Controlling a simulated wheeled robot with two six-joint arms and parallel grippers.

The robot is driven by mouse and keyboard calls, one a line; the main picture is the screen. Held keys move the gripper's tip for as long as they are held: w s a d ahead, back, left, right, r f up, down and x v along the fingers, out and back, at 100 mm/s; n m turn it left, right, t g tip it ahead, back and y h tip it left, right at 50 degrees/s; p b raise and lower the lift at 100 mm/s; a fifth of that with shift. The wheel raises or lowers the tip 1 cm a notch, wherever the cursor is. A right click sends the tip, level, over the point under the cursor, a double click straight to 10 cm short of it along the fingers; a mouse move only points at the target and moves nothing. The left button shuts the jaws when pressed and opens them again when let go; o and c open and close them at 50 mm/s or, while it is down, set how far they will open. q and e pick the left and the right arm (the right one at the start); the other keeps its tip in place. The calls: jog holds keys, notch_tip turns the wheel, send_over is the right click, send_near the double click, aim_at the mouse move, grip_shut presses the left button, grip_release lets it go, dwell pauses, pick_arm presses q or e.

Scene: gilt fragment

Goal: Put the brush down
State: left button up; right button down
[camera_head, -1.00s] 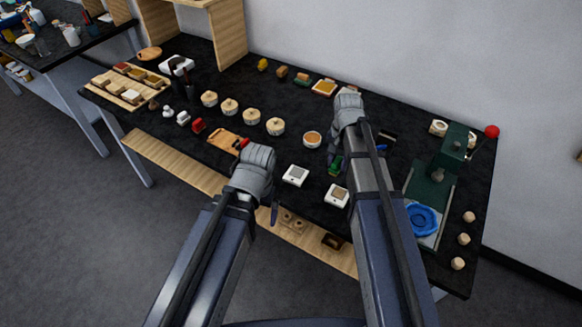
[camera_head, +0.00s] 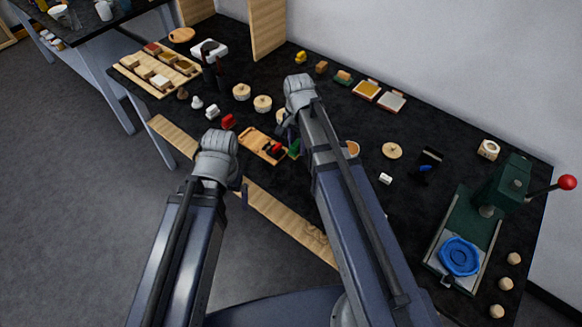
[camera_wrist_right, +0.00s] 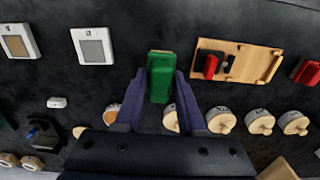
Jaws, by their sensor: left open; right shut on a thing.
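My right gripper (camera_wrist_right: 160,95) is shut on a green-handled brush (camera_wrist_right: 160,77), seen between its two fingers in the right wrist view. In the head view a bit of the green brush (camera_head: 294,148) shows beside my right arm, close to the right end of a wooden tray (camera_head: 256,138). That tray also shows in the right wrist view (camera_wrist_right: 240,70), right of the brush and apart from it, with a red-handled tool (camera_wrist_right: 209,66) at its left end. I cannot tell how high the brush is. My left gripper (camera_head: 243,193) is open and empty near the table's front edge.
Several round wooden-lidded pots (camera_head: 262,104) stand behind the tray. Two white square pads (camera_wrist_right: 93,46) lie left of the brush in the wrist view. A red block (camera_head: 228,121) is left of the tray. A green press (camera_head: 500,190) with a red-knobbed lever stands at the right.

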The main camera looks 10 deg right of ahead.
aim_at(297, 171)
jog(key=shift+f+b, duration=4.8)
jog(key=shift+f, duration=0.15)
jog(key=shift+f, duration=0.1)
jog(key=shift+f, duration=0.15)
jog(key=c, duration=0.5)
grip_release()
notch_tip(297, 171, up, 13)
jog(key=p, duration=1.2)
jog(key=shift+f, duration=0.2)
jog(key=shift+f, duration=0.15)
notch_tip(297, 171, down, 12)
jog(key=b, duration=1.2)
